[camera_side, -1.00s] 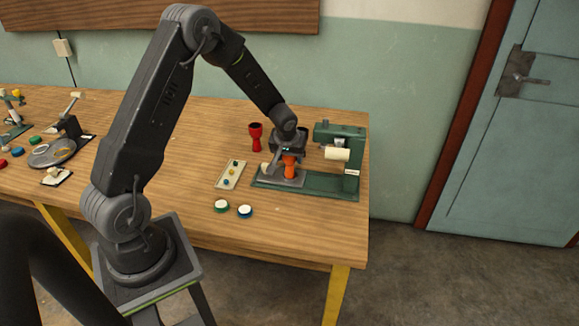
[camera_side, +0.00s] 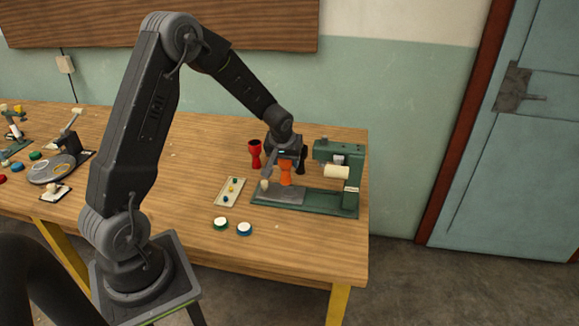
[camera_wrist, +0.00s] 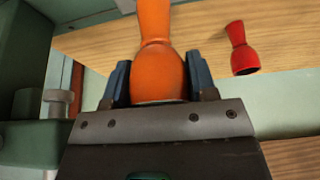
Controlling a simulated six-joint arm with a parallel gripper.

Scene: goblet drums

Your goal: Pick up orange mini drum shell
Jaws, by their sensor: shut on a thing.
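The orange mini drum shell (camera_side: 286,172) hangs from my gripper (camera_side: 284,163) in the side view, apparently a little above the plate of the green machine (camera_side: 305,199). In the wrist view the shell (camera_wrist: 157,62) stands between the two blue-grey fingers of my gripper (camera_wrist: 160,85), which press on both sides of its wide bowl. The narrow stem points away from the palm. The shell's end at the palm is partly hidden by the gripper's plate.
A red goblet shell (camera_side: 255,155) stands behind and left, also seen in the wrist view (camera_wrist: 241,47). The machine's post and cream roller (camera_side: 337,172) are close on the right. A tray with small pegs (camera_side: 230,191) and two round lids (camera_side: 244,229) lie in front left.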

